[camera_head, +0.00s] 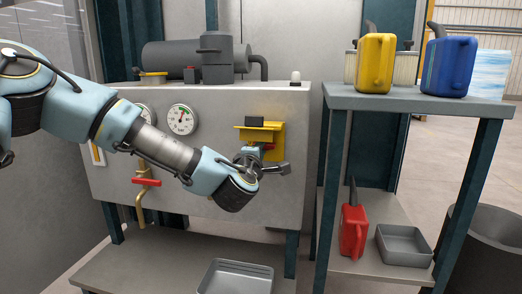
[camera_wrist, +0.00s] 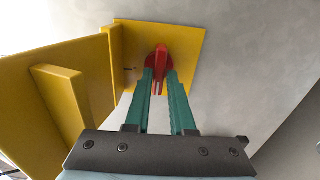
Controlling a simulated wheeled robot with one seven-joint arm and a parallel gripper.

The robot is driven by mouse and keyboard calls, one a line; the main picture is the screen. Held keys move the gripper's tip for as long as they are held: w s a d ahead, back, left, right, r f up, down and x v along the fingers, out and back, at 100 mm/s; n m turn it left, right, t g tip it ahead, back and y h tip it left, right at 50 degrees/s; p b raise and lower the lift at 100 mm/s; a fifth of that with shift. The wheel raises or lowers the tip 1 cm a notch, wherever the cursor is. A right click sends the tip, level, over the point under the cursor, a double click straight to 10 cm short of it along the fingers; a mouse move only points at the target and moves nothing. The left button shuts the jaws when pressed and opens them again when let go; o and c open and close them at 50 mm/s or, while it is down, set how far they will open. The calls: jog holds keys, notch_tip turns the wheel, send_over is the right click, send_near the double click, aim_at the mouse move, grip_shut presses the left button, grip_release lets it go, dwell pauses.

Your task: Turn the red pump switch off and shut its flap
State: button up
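The red pump switch (camera_wrist: 160,57) sits on a yellow plate (camera_wrist: 188,48) in the wrist view. Its handle points down the picture, between the tips of my green fingers. My gripper (camera_wrist: 159,75) has one finger close on each side of the handle; whether they press on it I cannot tell. The yellow flap (camera_wrist: 70,85) stands open at the left, swung out from the plate, with a raised yellow bar on it. In the head view, my gripper (camera_head: 262,148) is at the yellow switch housing (camera_head: 278,142) on the grey cabinet, hiding most of the red switch.
The cabinet front (camera_head: 230,110) carries gauges (camera_head: 182,119) and a red valve handle (camera_head: 146,182). To the right stands a table (camera_head: 400,102) with yellow and blue cans. A red can (camera_head: 353,230) and grey trays are lower down.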

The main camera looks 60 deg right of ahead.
jog(key=o, duration=0.4)
jog(key=shift+c, duration=0.2)
jog(key=p+v, duration=0.1)
jog(key=v, duration=0.9)
jog(key=shift+s+a, duration=0.15)
jog(key=shift+a, duration=0.2)
